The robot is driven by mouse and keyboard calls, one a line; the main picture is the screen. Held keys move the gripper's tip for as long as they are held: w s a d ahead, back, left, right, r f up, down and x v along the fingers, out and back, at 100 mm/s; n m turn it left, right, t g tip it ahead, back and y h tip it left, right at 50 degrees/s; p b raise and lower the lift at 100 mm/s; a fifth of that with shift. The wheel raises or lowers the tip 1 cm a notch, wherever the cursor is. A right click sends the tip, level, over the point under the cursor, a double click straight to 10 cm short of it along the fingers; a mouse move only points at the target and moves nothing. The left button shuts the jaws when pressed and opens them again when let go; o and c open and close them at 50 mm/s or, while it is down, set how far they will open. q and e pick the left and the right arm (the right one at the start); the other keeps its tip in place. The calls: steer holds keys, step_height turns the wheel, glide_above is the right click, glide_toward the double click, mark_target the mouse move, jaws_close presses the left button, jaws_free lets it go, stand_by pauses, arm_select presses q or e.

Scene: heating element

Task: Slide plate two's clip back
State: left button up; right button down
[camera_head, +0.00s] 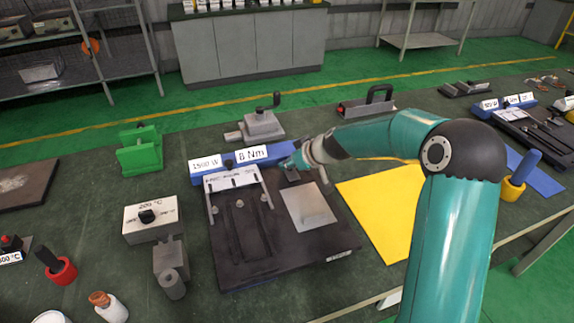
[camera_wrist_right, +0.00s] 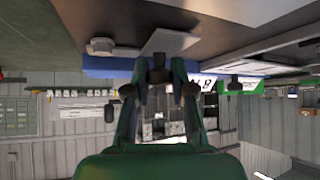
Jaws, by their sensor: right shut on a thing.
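A dark base plate (camera_head: 290,250) lies on the bench in the head view, with a blue bar (camera_head: 275,151) along its far edge bearing labels "1500 W" and "8 Nm". My right gripper (camera_head: 292,163) reaches down from the right to the bar's right end. It is shut on a small dark clip (camera_head: 292,176) there, largely hidden by the gripper. No plate number is readable. My left gripper is not in view.
A grey square pad (camera_head: 308,207) and a white-labelled bracket (camera_head: 231,179) sit on the plate. A grey vise-like block (camera_head: 262,125) stands behind the bar, a green fixture (camera_head: 140,150) to the left. A yellow sheet (camera_head: 385,205) lies right. Another labelled plate (camera_head: 535,130) is far right.

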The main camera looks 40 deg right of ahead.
steer(key=shift+s, duration=0.1)
steer(key=c, duration=1)
jaws_free()
steer(key=shift+o, duration=0.2)
steer(key=v, duration=1.2)
